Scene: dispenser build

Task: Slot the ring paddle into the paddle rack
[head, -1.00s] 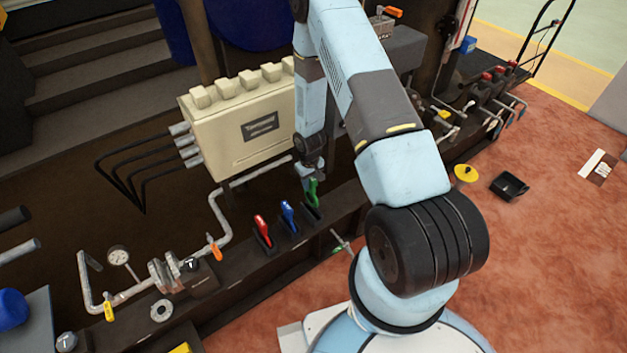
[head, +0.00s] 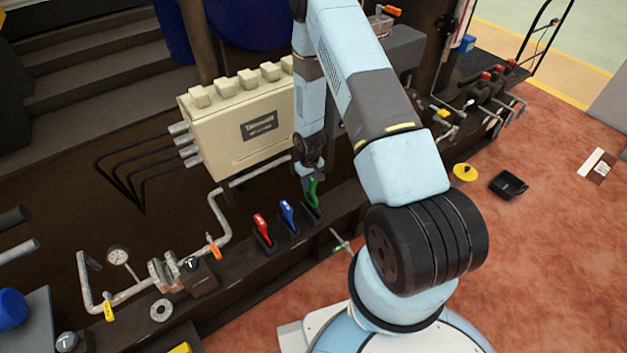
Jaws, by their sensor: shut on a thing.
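The paddle rack is a row of dark slots along the dark bench ledge (head: 277,260). A red paddle (head: 262,226) and a blue paddle (head: 287,211) stand upright in two of its holders. My gripper (head: 312,180) points down at the right end of the row, shut on a green paddle (head: 313,194). The green paddle is upright at the rightmost dark holder. I cannot tell how deep it sits there. Which paddle is the ring paddle is too small to tell, and my gripper partly hides the green one's top.
A beige junction box (head: 240,125) stands behind the rack. A pipe with a gauge (head: 118,256) and a grey ring (head: 161,310) are at the left. A small valve (head: 341,241) juts out in front. A black tray (head: 508,185) and a yellow disc (head: 465,173) lie right.

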